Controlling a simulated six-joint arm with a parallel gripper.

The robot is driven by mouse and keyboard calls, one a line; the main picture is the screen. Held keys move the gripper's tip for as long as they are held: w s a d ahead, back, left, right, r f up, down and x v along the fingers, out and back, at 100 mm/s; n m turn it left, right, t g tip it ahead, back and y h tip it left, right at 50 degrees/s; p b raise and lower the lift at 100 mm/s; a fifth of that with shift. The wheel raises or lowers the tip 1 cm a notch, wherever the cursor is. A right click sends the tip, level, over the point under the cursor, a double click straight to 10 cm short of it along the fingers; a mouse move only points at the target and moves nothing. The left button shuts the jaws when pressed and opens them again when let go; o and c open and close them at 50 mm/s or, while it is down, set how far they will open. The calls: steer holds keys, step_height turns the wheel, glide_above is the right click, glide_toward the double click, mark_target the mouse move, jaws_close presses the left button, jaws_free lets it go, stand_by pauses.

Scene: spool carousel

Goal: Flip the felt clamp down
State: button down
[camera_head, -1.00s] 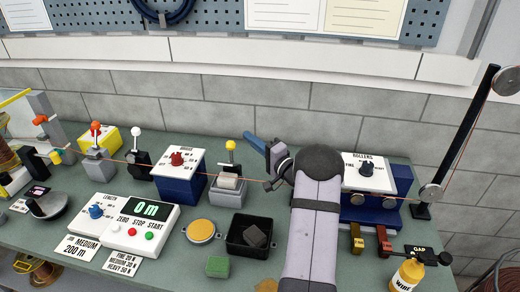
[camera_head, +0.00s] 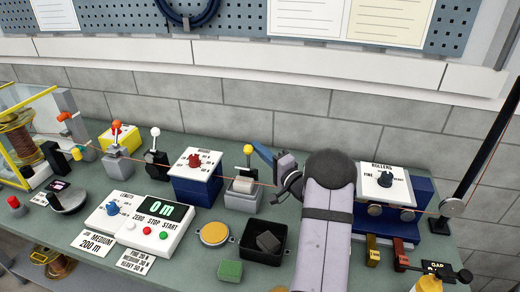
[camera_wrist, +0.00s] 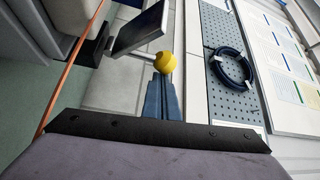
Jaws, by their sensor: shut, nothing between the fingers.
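The felt clamp (camera_head: 243,187) is a grey block with a pale pad and an upright lever topped by a yellow knob (camera_head: 248,149). It stands on the bench right of the dark blue box with a red dial. My gripper (camera_head: 254,143) is shut and empty, its blue fingers just behind and right of the knob. In the wrist view the knob (camera_wrist: 166,62) overlaps the tips of the shut fingers (camera_wrist: 161,98). I cannot tell whether they touch. A grey plate (camera_wrist: 140,29) shows beside the knob.
An orange wire (camera_head: 225,178) runs low across the bench through the devices. The rollers unit (camera_head: 420,215) stands right of my arm. A black tray (camera_head: 250,252) with a dark block and a yellow round pad (camera_head: 214,233) lie in front of the clamp.

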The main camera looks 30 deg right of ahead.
mark_target(248, 153)
steer(key=shift+s+a+n+t+b, duration=0.2)
steer(key=shift+s+n+t+b, duration=0.15)
steer(key=shift+b, duration=0.35)
steer(key=shift+n, duration=0.45)
steer(key=shift+s+a+f+b, duration=0.15)
steer(key=shift+s+a+b, duration=0.25)
steer(key=shift+s+a, duration=0.35)
steer(key=shift+s+a+f+b, duration=0.15)
steer(key=shift+s+a+b, duration=0.25)
steer(key=shift+s+a, duration=0.35)
steer(key=shift+a, duration=0.15)
steer(key=s+d+f, duration=0.1)
steer(key=s+d, duration=0.4)
steer(key=s, duration=0.2)
steer(key=shift+s+d+f, duration=0.25)
steer(key=shift+s+f, duration=0.05)
steer(key=shift+f, duration=0.1)
